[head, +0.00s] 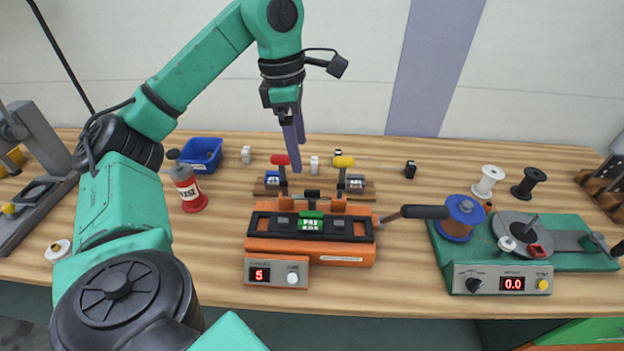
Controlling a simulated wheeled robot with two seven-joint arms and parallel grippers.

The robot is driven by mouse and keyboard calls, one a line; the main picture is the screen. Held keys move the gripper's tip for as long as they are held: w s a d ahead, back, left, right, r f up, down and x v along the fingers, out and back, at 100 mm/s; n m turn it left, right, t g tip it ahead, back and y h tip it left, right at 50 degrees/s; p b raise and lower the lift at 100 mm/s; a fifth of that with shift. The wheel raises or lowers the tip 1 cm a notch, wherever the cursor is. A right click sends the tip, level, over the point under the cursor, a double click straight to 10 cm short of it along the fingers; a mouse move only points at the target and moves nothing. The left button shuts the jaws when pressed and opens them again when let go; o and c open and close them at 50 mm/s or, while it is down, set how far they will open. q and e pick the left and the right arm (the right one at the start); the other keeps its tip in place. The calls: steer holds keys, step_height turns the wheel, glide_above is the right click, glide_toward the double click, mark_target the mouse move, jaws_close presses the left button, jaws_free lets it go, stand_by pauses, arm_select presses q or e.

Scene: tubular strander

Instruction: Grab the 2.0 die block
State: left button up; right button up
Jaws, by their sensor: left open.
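Another small block (338,153) is partly hidden behind the yellow-topped lever. I cannot read any size mark, so I cannot tell which is the 2.0 die block. My left gripper (297,154) points down, open and empty, above the back of the bench. In the picture it lies between the two white blocks, closer to the right one. My right gripper is not in view.
The orange machine (310,248) is in front. A blue bin (201,153) and red bottle (188,190) stand left, a green winder (590,257) right. Bench around the black block is clear.

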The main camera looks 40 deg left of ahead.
arm_select(q)
steer(key=b, duration=1)
glide_above(310, 214)
steer(key=s, duration=0.1)
steer(key=f, duration=1.3)
steer(key=shift+s+a, duration=0.2)
steer(key=f, duration=0.4)
steer(key=d+f, duration=0.1)
steer(key=f, duration=0.2)
steer(key=shift+w+b, duration=0.3)
steer(key=shift+b, duration=0.05)
steer(key=shift+r, duration=0.1)
jaws_close()
